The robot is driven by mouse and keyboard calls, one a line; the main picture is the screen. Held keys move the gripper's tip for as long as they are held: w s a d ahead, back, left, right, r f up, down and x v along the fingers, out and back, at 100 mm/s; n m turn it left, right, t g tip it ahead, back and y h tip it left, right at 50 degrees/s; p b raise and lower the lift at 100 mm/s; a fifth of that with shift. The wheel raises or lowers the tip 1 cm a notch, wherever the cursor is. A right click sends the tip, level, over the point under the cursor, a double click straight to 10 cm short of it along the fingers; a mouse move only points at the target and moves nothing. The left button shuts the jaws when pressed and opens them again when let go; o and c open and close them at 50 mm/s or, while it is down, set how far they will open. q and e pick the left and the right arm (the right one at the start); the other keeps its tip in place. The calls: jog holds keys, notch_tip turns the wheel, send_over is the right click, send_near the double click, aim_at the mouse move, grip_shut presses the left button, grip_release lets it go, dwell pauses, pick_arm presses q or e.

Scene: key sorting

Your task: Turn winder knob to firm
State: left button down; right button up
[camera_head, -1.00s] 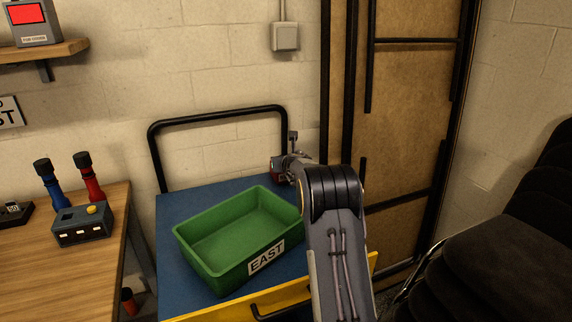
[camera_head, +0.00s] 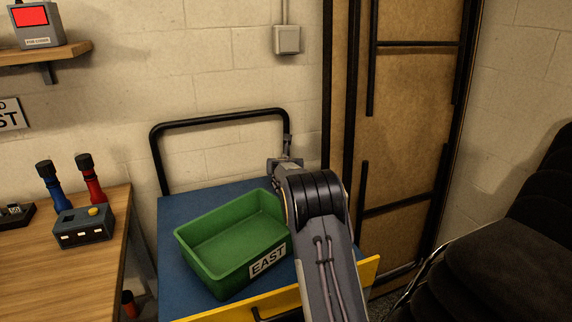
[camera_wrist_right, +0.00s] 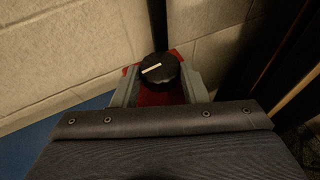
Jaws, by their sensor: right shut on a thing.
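In the right wrist view the black winder knob (camera_wrist_right: 160,68) with a white pointer line sits on a red winder body (camera_wrist_right: 160,96). The line slants, its left end slightly lower. The firm mark cannot be made out. In the head view my right gripper (camera_head: 284,166) is near the black rail, beyond the green bin, mostly hidden by my forearm. The winder cannot be made out there. My left gripper is not in view.
A green bin (camera_head: 183,244) labelled EAST stands on the blue cart top (camera_head: 172,208) with a black rail (camera_head: 215,117). A wooden bench (camera_head: 45,265) at left holds a grey box (camera_head: 84,228) and two torches. Dark stacked chairs (camera_head: 480,265) stand at right.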

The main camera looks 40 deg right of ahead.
jog(key=shift+w+a+r+m+g+h+p, duration=0.2)
jog(key=shift+m+g+h+p, duration=0.2)
jog(key=shift+m+g+p, duration=0.1)
jog(key=m+g+h+p, duration=0.1)
jog(key=p, duration=0.1)
jog(key=m+g+h+p, duration=0.1)
jog(key=m+p, duration=0.1)
jog(key=p, duration=0.1)
jog(key=m+g+p, duration=0.1)
jog(key=g+p, duration=0.1)
jog(key=shift+w+a+r+h+p, duration=0.15)
jog(key=shift+w+a+h+p, duration=0.05)
jog(key=shift+w+h+p, duration=0.2)
jog(key=shift+w+f+m+g+h+p, duration=0.1)
jog(key=shift+f+m+g+h+p, duration=0.1)
jog(key=shift+m+g+p, duration=0.5)
jog(key=shift+f+m+g+h+p, duration=0.1)
jog(key=shift+m+g+h+p, duration=0.1)
jog(key=shift+m+g+p, duration=0.5)
jog(key=o, duration=1)
jog(key=shift+c, duration=0.2)
jog(key=v, duration=0.8)
